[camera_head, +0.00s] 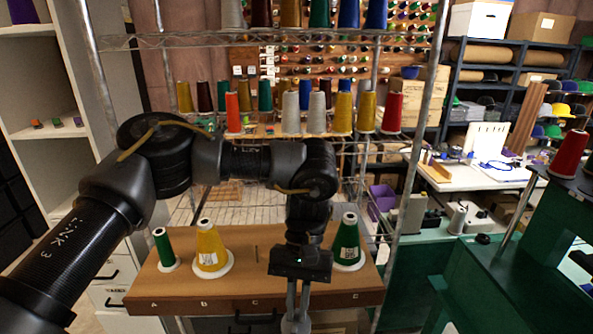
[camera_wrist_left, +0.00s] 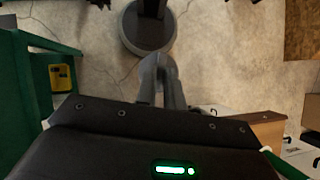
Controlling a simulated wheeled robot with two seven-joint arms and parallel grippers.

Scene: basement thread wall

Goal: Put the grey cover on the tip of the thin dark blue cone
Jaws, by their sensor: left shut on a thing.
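My left gripper (camera_head: 297,312) points down in front of the wooden board, near the bottom edge of the head view. It is shut on a small grey piece that appears to be the grey cover (camera_head: 296,325); the fingers partly hide it. In the left wrist view the gripper (camera_wrist_left: 162,78) shows closed around this grey piece, over the floor. I cannot single out the thin dark blue cone. Dark blue cones (camera_head: 349,14) stand on the top wire shelf, and a blue one (camera_head: 305,93) stands farther back. My right gripper is not in view.
The wooden board (camera_head: 200,293) carries a small green cone (camera_head: 164,248), a yellow cone (camera_head: 209,246) and a dark green cone (camera_head: 348,243). Several cones fill the wire shelf behind. A green structure (camera_head: 500,270) stands at right.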

